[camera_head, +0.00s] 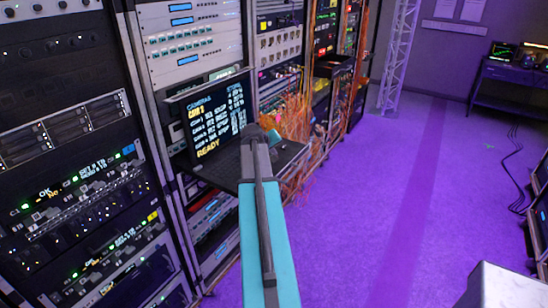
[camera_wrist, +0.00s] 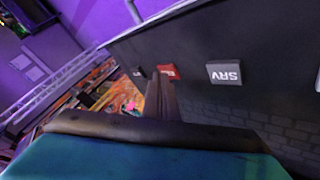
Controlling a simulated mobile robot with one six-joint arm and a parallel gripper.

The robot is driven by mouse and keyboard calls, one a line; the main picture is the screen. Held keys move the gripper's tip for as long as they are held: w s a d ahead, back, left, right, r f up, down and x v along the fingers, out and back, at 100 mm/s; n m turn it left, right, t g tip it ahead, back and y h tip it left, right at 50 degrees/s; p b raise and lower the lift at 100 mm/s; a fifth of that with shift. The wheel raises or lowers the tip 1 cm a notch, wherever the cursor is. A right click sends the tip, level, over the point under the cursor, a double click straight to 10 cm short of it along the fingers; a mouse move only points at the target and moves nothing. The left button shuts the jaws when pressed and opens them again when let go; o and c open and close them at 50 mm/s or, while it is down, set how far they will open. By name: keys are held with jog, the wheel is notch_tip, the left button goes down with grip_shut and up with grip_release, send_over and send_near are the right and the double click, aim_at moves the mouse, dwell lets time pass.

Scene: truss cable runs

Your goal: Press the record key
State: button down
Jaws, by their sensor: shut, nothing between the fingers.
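A red key (camera_wrist: 166,70) with a pale marking I cannot read is on a dark panel (camera_wrist: 225,45) in the wrist view. The fingers of my gripper (camera_wrist: 160,80) are shut and empty. Their tips overlap the lower left of the red key; I cannot tell whether they touch it. The console's lit screen (camera_head: 215,118) reads CAMERAS and READY.
Equipment racks (camera_head: 65,110) line the left side, with orange cables (camera_head: 295,118) hanging beyond the console. Open purple floor (camera_head: 375,200) is on the right. A truss column (camera_head: 398,55) and a desk (camera_head: 510,85) stand farther back. A pale box (camera_head: 505,287) is at lower right.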

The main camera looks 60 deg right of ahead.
jog(key=shift+r, duration=0.1)
jog(key=shift+r+p, duration=0.35)
jog(key=shift+r, duration=0.35)
jog(key=shift+r, duration=0.1)
notch_tip(320, 180, up, 5)
jog(key=shift+f+p, duration=0.1)
jog(key=shift+p, duration=1.15)
dwell(1.5)
